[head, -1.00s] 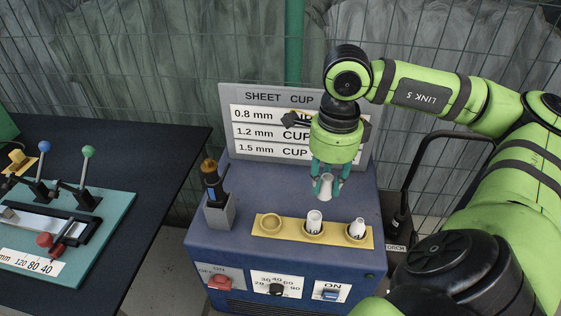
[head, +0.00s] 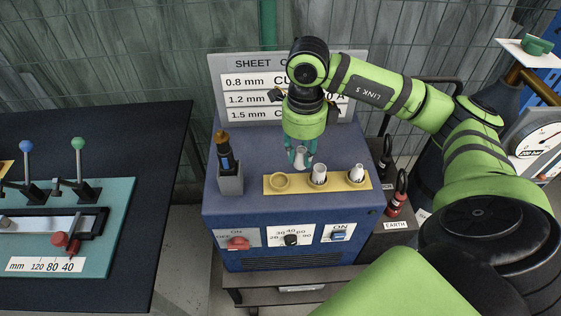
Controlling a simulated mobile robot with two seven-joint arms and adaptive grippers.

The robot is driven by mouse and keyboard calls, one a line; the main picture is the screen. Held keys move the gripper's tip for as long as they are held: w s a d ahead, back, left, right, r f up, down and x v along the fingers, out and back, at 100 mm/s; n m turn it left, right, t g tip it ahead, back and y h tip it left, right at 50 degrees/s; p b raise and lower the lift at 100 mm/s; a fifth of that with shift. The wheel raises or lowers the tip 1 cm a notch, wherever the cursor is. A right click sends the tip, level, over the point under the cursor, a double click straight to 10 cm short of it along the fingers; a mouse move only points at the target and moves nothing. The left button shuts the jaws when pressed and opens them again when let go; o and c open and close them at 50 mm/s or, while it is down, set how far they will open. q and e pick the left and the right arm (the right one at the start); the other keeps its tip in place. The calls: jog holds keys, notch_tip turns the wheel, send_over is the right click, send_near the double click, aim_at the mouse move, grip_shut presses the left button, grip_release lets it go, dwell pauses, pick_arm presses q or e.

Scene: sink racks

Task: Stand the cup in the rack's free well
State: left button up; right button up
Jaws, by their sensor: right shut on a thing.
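My right gripper (head: 301,163) is shut on a small pale cup (head: 300,156) and holds it just behind the yellow rack (head: 299,185), near the gap between the left and middle wells. The rack lies on top of the blue machine (head: 240,208). Its left well (head: 279,180) is empty. A white cup (head: 319,174) stands in the middle well and another white cup (head: 356,173) stands in the right well. The cup's lower end is partly hidden by the fingers. My left gripper is not in view.
A torch in a grey holder (head: 230,180) stands left of the rack. A sign board (head: 235,98) rises behind it. Switches (head: 290,239) are on the machine's front. A dark bench (head: 150,160) with levers is at the left.

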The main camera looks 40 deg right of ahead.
jog(key=a, duration=0.1)
jog(key=w+a+f, duration=0.1)
jog(key=w+a+f+p, duration=0.1)
jog(key=shift+w+a+f, duration=0.15)
jog(key=shift+w+a, duration=0.1)
jog(key=shift+a, duration=0.15)
jog(key=shift+w+a+f, duration=0.1)
jog(key=shift+f, duration=0.15)
notch_tip(320, 180, down, 3)
jog(key=shift+f+p, duration=0.1)
jog(key=shift+p, duration=0.9)
jog(key=shift+f, duration=0.45)
jog(key=shift+f, duration=0.1)
jog(key=o, duration=1)
